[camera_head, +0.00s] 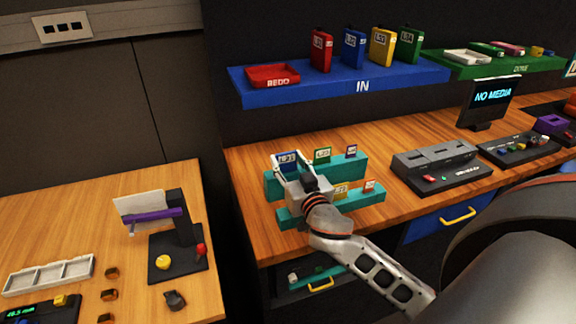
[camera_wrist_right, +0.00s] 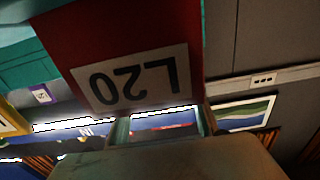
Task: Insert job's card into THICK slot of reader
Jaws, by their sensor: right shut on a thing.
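My right gripper (camera_head: 290,180) is at the left end of the teal card racks (camera_head: 329,171), shut on a card. In the right wrist view, a red card (camera_wrist_right: 120,45) with a white label reading L20 upside down fills the upper middle, close to the gripper. In the head view the gripper hides the red card. A blue card (camera_head: 287,160) with a white label shows just behind the gripper. The grey and black reader (camera_head: 445,162), with several slot openings on top, stands to the right; its slot names are too small to read. The left gripper is not in view.
Other labelled cards stand in the racks, including a green one (camera_head: 322,155). A monitor (camera_head: 491,96) reads NO MEDIA. A blue IN shelf (camera_head: 336,87) holds coloured cases above. Bare wooden desk (camera_head: 385,205) lies between racks and reader. Another table (camera_head: 60,215) is at left.

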